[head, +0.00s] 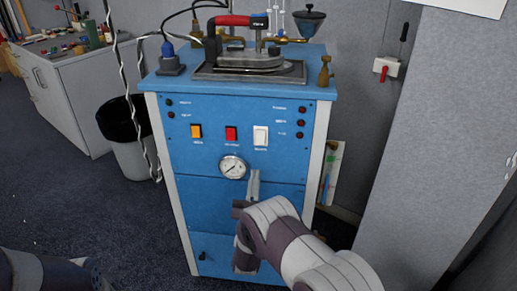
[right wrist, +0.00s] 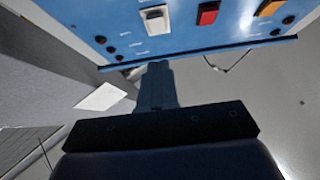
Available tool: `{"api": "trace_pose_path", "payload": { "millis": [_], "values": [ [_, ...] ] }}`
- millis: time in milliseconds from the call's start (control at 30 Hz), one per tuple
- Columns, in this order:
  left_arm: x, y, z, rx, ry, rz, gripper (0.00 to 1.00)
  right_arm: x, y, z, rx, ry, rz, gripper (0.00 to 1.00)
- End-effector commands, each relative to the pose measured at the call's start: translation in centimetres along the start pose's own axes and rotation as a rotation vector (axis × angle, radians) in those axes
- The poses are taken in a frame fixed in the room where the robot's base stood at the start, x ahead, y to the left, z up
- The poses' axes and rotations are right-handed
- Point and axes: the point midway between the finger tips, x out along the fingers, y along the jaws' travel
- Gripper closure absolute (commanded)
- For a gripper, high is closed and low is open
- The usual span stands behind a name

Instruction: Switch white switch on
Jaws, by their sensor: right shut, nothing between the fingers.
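The white switch (head: 260,135) is the right one of three rocker switches on the blue front panel of a steam station. It also shows in the right wrist view (right wrist: 156,19), at the top. My right gripper (head: 254,176) is shut and empty, its fingertips below the white switch and just right of the gauge. In the right wrist view its closed fingers (right wrist: 156,75) point toward the panel; I cannot tell whether they touch it. My left arm (head: 50,272) shows only at the lower left edge, with its gripper out of view.
A red switch (head: 231,134) and an orange switch (head: 196,131) sit left of the white one. The gauge (head: 233,167) is below them. An iron (head: 250,50) stands on top. A bin (head: 125,135) is at the left, a grey wall (head: 440,120) at the right.

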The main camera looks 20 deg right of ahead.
Motion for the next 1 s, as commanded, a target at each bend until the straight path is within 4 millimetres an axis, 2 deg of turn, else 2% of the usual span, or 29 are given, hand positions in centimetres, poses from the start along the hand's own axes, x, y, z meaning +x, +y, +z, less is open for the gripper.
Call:
{"api": "trace_pose_path", "payload": {
  "millis": [33, 200, 400, 600, 867, 933, 1000],
  "values": [
    [-0.6, 0.0, -0.1, 0.0, 0.001, 0.0, 0.57, 1.2, 0.1, -0.2, -0.001, 0.0, 0.002, 1.0],
    [-0.5, 0.0, 0.0, 0.0, 0.0, 0.0, 0.57, 4.8, 0.1, 0.0, 0.001, 0.002, 0.003, 1.0],
    [0.1, 0.0, 0.0, 0.0, -0.001, 0.0, 0.57, 6.9, 0.0, 2.1, -0.001, -0.001, -0.001, 1.0],
    [0.2, 0.0, 0.0, 0.0, 0.0, 0.0, 0.57, 7.9, 0.0, 2.8, -0.001, -0.001, 0.0, 1.0],
    [0.2, 0.0, 0.0, 0.0, 0.0, 0.0, 0.57, 7.9, 0.0, 2.8, -0.001, -0.001, -0.001, 1.0],
    [0.8, 0.0, 0.1, 0.0, 0.0, 0.0, 0.57, 7.9, 0.0, 3.2, 0.0, 0.0, 0.0, 1.0],
    [2.2, 0.0, 0.3, 0.0, 0.0, 0.0, 0.57, 7.9, 0.0, 4.2, 0.001, 0.002, 0.0, 1.0]
  ]
}}
